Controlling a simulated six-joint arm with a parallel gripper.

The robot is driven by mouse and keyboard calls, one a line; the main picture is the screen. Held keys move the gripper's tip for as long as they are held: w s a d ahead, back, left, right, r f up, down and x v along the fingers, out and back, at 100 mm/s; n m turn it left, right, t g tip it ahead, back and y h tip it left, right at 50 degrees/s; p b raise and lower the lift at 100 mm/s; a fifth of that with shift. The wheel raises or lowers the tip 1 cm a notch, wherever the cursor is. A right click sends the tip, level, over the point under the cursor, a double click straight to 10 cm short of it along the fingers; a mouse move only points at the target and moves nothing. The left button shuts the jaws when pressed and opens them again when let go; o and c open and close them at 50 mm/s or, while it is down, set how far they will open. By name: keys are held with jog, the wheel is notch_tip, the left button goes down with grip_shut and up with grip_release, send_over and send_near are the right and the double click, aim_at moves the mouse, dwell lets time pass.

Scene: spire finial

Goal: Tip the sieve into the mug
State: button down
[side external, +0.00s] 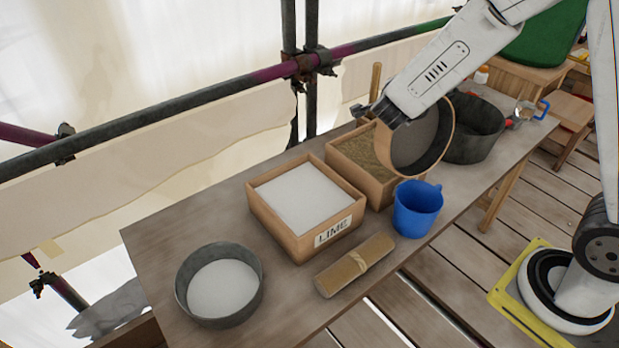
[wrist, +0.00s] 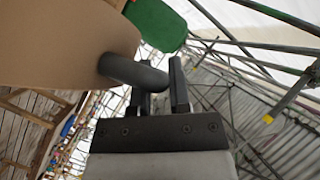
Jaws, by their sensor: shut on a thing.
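The sieve (side external: 446,143), a round tan hoop with a grey mesh, is tipped steeply on its side above and slightly behind the blue mug (side external: 416,212). The mug stands upright near the table's front edge; its inside is mostly hidden, so I cannot tell what it holds. My gripper (wrist: 158,76) is shut on the sieve's dark grey handle (wrist: 138,72); the tan hoop fills the upper left of the wrist view (wrist: 60,32). In the side view the jaws are partly hidden by my arm. No falling material shows.
Scaffold poles (side external: 200,98) run behind.

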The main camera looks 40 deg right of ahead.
jog(key=s+a+r+m+t+h, duration=0.1)
jog(key=s+a+m+t+h, duration=0.1)
jog(key=s, duration=0.8)
jog(key=shift+s+r+m+h, duration=0.35)
jog(key=shift+m+h, duration=0.15)
jog(key=shift+m, duration=0.5)
jog(key=shift+a, duration=0.1)
dwell(0.7)
jog(key=w+d+n+g+y, duration=0.1)
jog(key=w+n+y, duration=0.1)
jog(key=w, duration=0.6)
jog(key=shift+d+r+n+g+y, duration=0.2)
jog(key=shift+n+g+y, duration=0.15)
jog(key=shift+n, duration=0.45)
